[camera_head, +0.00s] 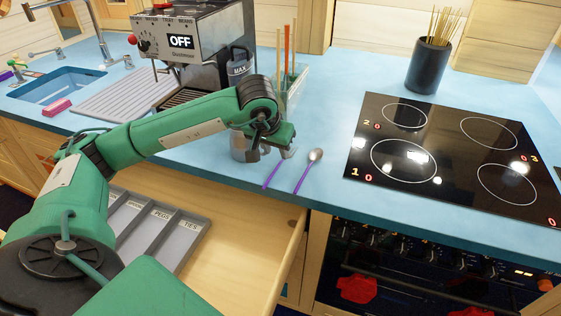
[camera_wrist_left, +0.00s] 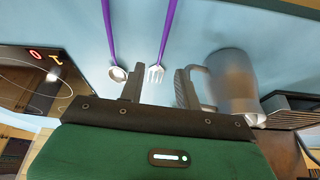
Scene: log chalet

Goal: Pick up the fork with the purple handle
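The fork has a purple handle (camera_head: 271,176) and lies on the blue counter. Its head is hidden behind my gripper in the head view. In the wrist view the fork's silver tines (camera_wrist_left: 155,73) point toward my gripper and appear between the two fingers. My left gripper (camera_head: 283,149) is open and empty over the fork's head end; in the wrist view its fingers (camera_wrist_left: 158,87) stand apart. I cannot tell the gap in height to the fork. My right gripper is not in view.
A purple-handled spoon (camera_head: 315,156) lies just right of the fork. A metal jug (camera_head: 239,150) stands close on the left, near one finger in the wrist view (camera_wrist_left: 232,78). An open drawer (camera_head: 250,226) with a grey organiser is below. A black hob (camera_head: 450,155) is right.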

